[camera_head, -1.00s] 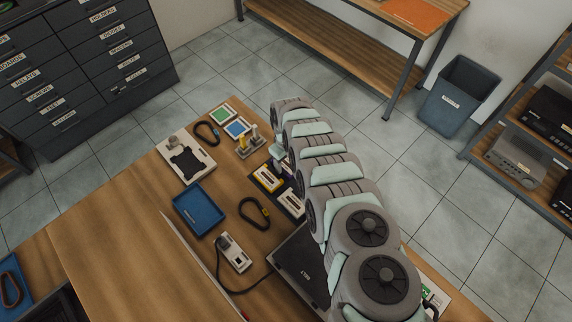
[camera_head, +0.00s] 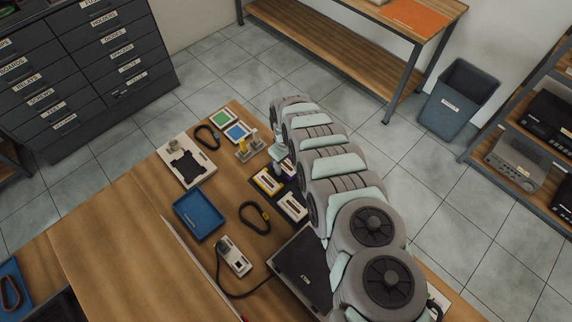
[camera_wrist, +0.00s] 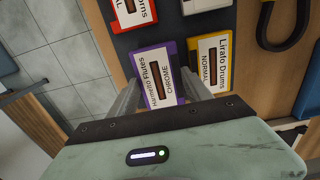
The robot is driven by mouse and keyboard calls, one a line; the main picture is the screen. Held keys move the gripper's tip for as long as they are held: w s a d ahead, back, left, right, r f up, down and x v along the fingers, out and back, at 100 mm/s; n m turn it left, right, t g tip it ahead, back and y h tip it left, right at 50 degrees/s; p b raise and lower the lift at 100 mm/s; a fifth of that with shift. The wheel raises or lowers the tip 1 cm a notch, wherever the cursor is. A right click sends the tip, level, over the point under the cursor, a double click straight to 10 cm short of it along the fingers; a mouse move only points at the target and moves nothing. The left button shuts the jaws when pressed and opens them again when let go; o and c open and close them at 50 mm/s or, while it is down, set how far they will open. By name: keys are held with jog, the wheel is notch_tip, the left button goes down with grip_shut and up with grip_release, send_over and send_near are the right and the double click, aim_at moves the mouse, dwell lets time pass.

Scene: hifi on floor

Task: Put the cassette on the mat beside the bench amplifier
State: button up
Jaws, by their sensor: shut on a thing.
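My gripper (camera_wrist: 160,88) is shut on a purple-edged cassette (camera_wrist: 158,72) labelled CHROME, with one finger at each side in the wrist view. The cassette is at the dark mat (camera_wrist: 186,22); I cannot tell whether it touches the mat. A yellow cassette (camera_wrist: 213,62) labelled NORMAL lies close to its right. A red cassette (camera_wrist: 133,10) and a pale one (camera_wrist: 205,5) are partly in view above. In the head view the yellow cassette (camera_head: 268,181) and pale cassette (camera_head: 292,206) show, and my arm hides much of the mat. The black amplifier (camera_head: 303,262) stands beside the mat.
A black strap loop (camera_head: 254,217), a blue tray (camera_head: 200,213) and a small corded device (camera_head: 234,256) lie on the wooden bench (camera_head: 125,235). A stand with pegs (camera_head: 249,148) is near my gripper. Bare wood is clear at the left.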

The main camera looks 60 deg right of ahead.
aim_at(286, 165)
notch_tip(286, 165, up, 18)
jog(key=p, duration=0.3)
jog(key=shift+r, duration=0.15)
